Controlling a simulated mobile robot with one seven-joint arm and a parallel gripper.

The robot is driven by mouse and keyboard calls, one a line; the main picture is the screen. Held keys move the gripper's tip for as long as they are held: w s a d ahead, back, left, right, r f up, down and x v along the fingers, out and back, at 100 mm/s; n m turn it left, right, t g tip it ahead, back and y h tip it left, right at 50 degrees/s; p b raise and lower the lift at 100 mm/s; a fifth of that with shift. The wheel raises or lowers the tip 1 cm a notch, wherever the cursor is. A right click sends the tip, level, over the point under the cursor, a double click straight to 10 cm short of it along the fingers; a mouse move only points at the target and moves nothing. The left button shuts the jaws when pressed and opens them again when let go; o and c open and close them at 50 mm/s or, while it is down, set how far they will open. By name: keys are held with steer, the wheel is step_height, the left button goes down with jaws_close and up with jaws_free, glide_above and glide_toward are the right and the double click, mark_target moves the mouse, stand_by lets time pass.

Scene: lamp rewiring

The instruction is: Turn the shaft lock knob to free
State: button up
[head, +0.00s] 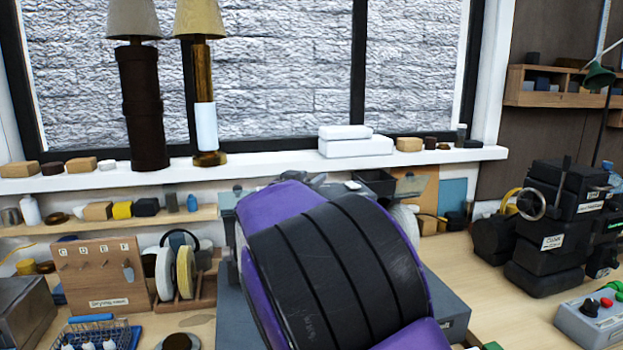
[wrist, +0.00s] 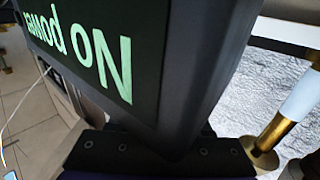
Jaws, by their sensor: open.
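I cannot make out the shaft lock knob in either view. In the head view my purple and black arm covers the middle of the bench and much of a grey fixture (head: 232,312) behind it. My gripper is hidden there. In the wrist view the dark bolted base of my gripper (wrist: 163,166) shows along the bottom edge; it is open, and no held object shows. A dark display panel (wrist: 110,62) with green "No power" lettering, upside down, fills the upper left close in front of the gripper. I cannot tell whether they touch.
Two lamps, one dark (head: 144,100) and one brass (head: 207,110), stand on the sill at left. A black machine (head: 562,225) with a metal ring stands at right, near a grey button box (head: 597,318). A spool rack (head: 180,280) stands at left. Bare bench (head: 505,305) shows right of my arm.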

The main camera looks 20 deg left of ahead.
jaws_close()
steer(key=shift+f+n+y+b, duration=0.15)
steer(key=shift+n+y+b, duration=0.15)
steer(key=shift+y+b, duration=0.3)
steer(key=n+y+b, duration=0.2)
steer(key=b, duration=0.1)
steer(key=shift+a+f+y, duration=0.2)
steer(key=shift+f+y, duration=0.05)
steer(key=shift+y, duration=0.15)
steer(key=n+y+b, duration=0.1)
steer(key=b, duration=0.1)
steer(key=shift+a+y+b, duration=0.2)
steer(key=shift+y+b, duration=0.2)
steer(key=n+g+y+b, duration=0.1)
steer(key=y+b, duration=0.1)
steer(key=n+y+b, duration=0.1)
steer(key=b, duration=0.1)
steer(key=shift+a+r+n+g+y, duration=0.2)
steer(key=shift+a+n+g+y, duration=0.1)
steer(key=shift+n+g+y, duration=0.1)
steer(key=shift+s+y, duration=0.1)
steer(key=shift+y, duration=0.2)
steer(key=shift+s+a+r+n+g+y, duration=0.15)
steer(key=shift+a+n+g+y, duration=0.15)
steer(key=shift+n+g+y, duration=0.25)
